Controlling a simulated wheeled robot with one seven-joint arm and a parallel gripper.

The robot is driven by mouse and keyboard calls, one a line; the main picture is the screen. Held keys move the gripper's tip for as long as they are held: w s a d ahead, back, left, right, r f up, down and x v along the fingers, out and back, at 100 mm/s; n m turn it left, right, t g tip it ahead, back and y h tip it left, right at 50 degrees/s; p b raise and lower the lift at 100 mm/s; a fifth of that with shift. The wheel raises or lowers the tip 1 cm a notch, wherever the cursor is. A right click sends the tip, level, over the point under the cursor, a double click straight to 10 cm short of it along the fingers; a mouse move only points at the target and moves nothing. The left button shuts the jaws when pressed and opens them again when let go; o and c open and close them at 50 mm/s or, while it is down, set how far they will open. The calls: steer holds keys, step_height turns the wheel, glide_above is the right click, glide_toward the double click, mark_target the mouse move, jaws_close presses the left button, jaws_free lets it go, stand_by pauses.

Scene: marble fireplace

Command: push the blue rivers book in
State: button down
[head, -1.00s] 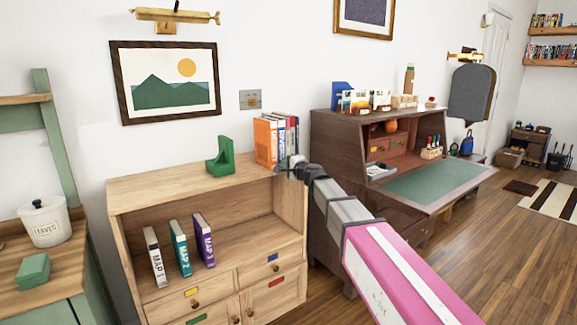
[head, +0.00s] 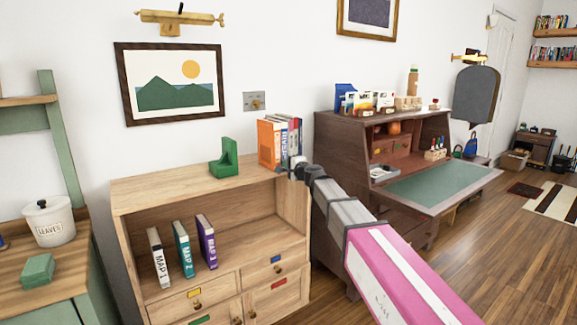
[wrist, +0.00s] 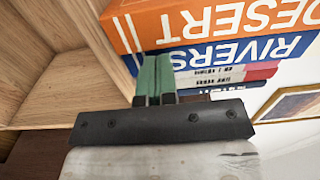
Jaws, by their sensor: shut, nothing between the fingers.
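The blue rivers book (wrist: 240,55) stands in a row of books. In the wrist view its spine shows white "RIVERS" lettering, right beside an orange "DESERT" book (wrist: 200,25). In the head view the row sits on top of the wooden cabinet, with the orange book (head: 268,145) at its left end. My gripper (wrist: 158,78) is shut and empty, its green fingertips in front of the spine end of the blue book. Contact cannot be told for certain. In the head view my gripper (head: 293,170) is at the front of the row, partly hiding its lower part.
A green bookend (head: 224,160) stands left of the row, with bare cabinet top (head: 170,190) beyond it. Several map books (head: 182,248) stand on the shelf below. A desk with a green top (head: 435,185) is on the right. More books (wrist: 235,76) adjoin the blue one.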

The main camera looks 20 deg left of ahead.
steer(key=shift+x, duration=1.9)
steer(key=shift+d, duration=0.1)
steer(key=shift+v, duration=1.7)
steer(key=shift+s, duration=0.1)
steer(key=v, duration=1.3)
steer(key=shift+s+d, duration=0.3)
steer(key=shift+f, duration=0.1)
